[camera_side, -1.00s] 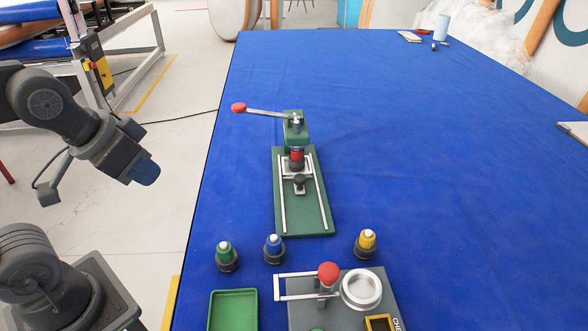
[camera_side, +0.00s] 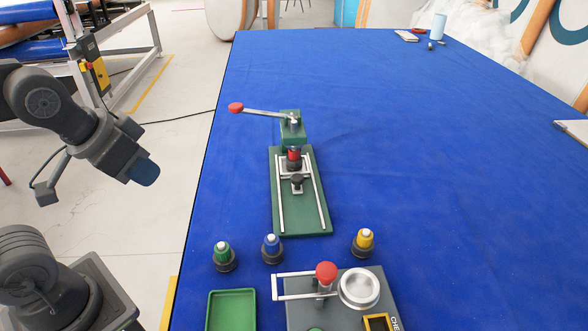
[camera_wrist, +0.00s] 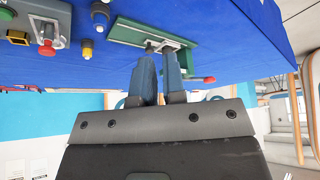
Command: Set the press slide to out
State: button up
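The green press (camera_side: 317,215) lies on the blue table in the side view, with two silver rails on its base. Its slide (camera_side: 296,183) has a black knob and sits at the rear part of the rails, by the press head (camera_side: 292,130). A red and black piece (camera_side: 294,157) stands on the slide under the head. The press lever (camera_side: 262,112) points left and ends in a red ball. My gripper (camera_side: 145,172) is left of the table, apart from the press. In the wrist view its blue fingers (camera_wrist: 159,58) show a gap with nothing held.
Green (camera_side: 223,255), blue (camera_side: 272,248) and yellow (camera_side: 364,241) capped pieces stand in front of the press. A green tray (camera_side: 253,312) and a grey device (camera_side: 300,314) with a red knob and round dish are at the near edge. The table right of the press is clear.

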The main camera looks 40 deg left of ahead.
aim_at(297, 177)
jog(key=o, duration=0.8)
jog(key=w+d, duration=0.1)
jog(key=w, duration=0.3)
jog(key=w+d+r+n, duration=0.1)
jog(key=w, duration=0.3)
jog(key=w+d+n+g, duration=0.1)
jog(key=w, duration=0.3)
jog(key=shift+w+r+y, duration=0.1)
jog(key=shift+r+y, duration=0.3)
jog(key=shift+c, duration=0.2)
jog(key=shift+o, duration=0.4)
jog(key=w+d+f+n, duration=0.1)
jog(key=w+d+f, duration=0.1)
jog(key=w, duration=0.3)
jog(key=w+d+f+n, duration=0.1)
jog(key=w+d+f, duration=0.1)
jog(key=w, duration=0.4)
jog(key=shift+d+f+g+y, duration=0.3)
jog(key=shift+d+f+y, duration=0.1)
jog(key=shift+d, duration=0.4)
jog(key=shift+n, duration=0.3)
jog(key=x, duration=1.4)
jog(key=shift+w+d, duration=0.1)
jog(key=shift+w, duration=0.3)
grip_shut()
